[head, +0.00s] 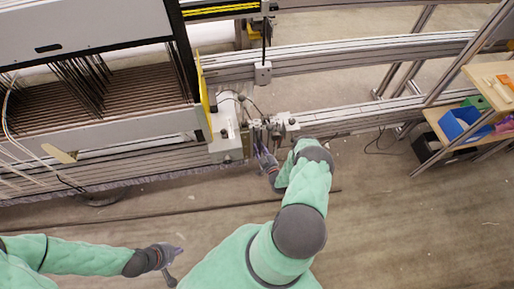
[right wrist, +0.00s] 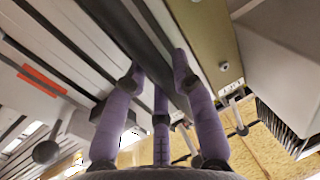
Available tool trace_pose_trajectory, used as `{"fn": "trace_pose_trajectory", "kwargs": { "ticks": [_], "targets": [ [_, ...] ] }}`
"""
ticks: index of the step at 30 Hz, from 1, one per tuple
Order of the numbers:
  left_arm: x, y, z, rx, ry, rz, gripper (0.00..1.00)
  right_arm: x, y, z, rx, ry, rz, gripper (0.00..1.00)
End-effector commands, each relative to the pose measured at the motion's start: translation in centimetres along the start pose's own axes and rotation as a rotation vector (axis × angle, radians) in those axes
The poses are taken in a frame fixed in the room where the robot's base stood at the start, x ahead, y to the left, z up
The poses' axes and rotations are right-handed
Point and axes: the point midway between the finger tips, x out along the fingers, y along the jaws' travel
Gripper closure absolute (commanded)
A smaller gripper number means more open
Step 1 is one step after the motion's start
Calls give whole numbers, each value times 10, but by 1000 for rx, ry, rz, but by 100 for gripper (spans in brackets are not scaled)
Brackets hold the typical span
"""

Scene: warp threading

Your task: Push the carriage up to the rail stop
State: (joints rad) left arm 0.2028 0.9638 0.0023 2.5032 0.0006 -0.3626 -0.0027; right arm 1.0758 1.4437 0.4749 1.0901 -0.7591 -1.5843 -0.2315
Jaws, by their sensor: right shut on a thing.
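The carriage (head: 228,132), a pale grey and white unit with small metal fittings, sits on the long metal rail (head: 345,117), at the right end of the frame with the dark rods. My right gripper (head: 264,156) is at the carriage's right side, at the fittings. In the right wrist view its purple fingers (right wrist: 160,82) are shut around a dark bar (right wrist: 150,45), which looks like part of the carriage. The exact contact is partly hidden. I cannot clearly tell which fitting is the rail stop. My left gripper (head: 174,258) is open and empty, above the floor.
A second rail (head: 350,55) runs behind, carrying a small grey block (head: 263,73). The frame with dark rods (head: 110,95) fills the left. A wooden shelf with a blue bin (head: 464,125) stands at the right. The floor in front is clear.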

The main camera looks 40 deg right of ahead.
Motion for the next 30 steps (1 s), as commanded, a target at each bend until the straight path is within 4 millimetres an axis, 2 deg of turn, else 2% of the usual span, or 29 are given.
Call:
{"fn": "trace_pose_trajectory", "kwargs": {
  "ticks": [1, 12, 13, 15, 26, 30],
  "targets": [
    [0, 0, 0, 0, 0, 0, 100, 1, 20, -2, -15, 4, 35, 100],
    [0, 0, 0, 0, 0, 0, 100, 2, 21, -3, -17, 7, 34, 100],
    [0, 0, 0, 0, 0, 0, 100, 2, 21, -3, -17, 7, 34, 68],
    [0, 0, 0, 0, 0, 0, 100, 2, 20, -3, -16, 7, 32, 49],
    [0, 0, 0, 0, 0, 0, 100, -2, 15, -1, -9, 2, 26, 49],
    [0, 0, 0, 0, 0, 0, 100, -14, 16, 0, -8, 0, 28, 49]
  ]
}}
